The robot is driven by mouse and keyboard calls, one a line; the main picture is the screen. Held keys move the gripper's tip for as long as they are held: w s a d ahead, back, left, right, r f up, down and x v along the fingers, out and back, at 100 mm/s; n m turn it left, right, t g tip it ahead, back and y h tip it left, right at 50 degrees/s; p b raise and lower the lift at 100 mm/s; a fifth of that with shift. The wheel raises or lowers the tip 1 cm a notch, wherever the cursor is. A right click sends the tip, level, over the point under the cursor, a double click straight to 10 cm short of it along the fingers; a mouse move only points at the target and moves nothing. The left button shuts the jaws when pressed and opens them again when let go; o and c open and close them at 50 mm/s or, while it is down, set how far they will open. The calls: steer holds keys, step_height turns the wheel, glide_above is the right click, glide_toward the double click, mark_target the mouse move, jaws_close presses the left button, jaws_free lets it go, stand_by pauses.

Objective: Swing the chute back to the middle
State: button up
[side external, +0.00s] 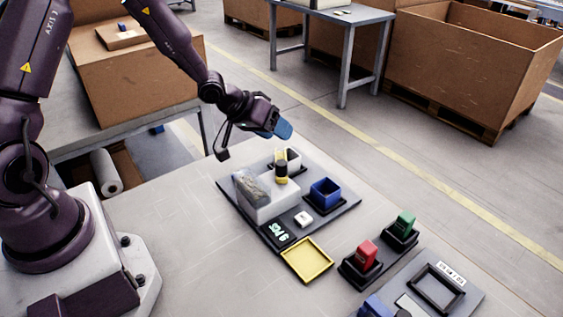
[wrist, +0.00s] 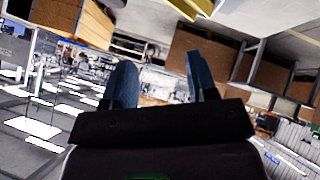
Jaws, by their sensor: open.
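My gripper (side external: 280,131) is open and empty, held in the air above and behind the dark station plate (side external: 335,209). Its two blue fingers stand apart in the wrist view (wrist: 165,85), with nothing between them. On the plate stands a white housing (side external: 270,203) with a grey, clear-looking hopper (side external: 251,188). A black and yellow upright piece (side external: 281,172) stands at the housing's back right, between a pale bin (side external: 293,158) and a blue bin (side external: 325,192). I cannot tell for sure whether this piece is the chute or which way it points. The wrist view shows none of the station.
A small display (side external: 279,234), a pale button block (side external: 303,219) and a yellow tray (side external: 307,260) are at the front. Red (side external: 366,254) and green (side external: 404,224) blocks stand in dark holders at right. The table left of the station is clear.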

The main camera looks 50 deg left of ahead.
steer(key=w+d+r+g+y, duration=0.2)
steer(key=w+d+r+g, duration=0.1)
steer(key=d+r, duration=0.15)
step_height(320, 180, up, 2)
steer(key=m+g, duration=0.1)
steer(key=g, duration=0.5)
glide_above(282, 162)
steer(key=shift+y, duration=0.4)
step_height(282, 162, down, 12)
steer(key=shift+r, duration=0.25)
jaws_close()
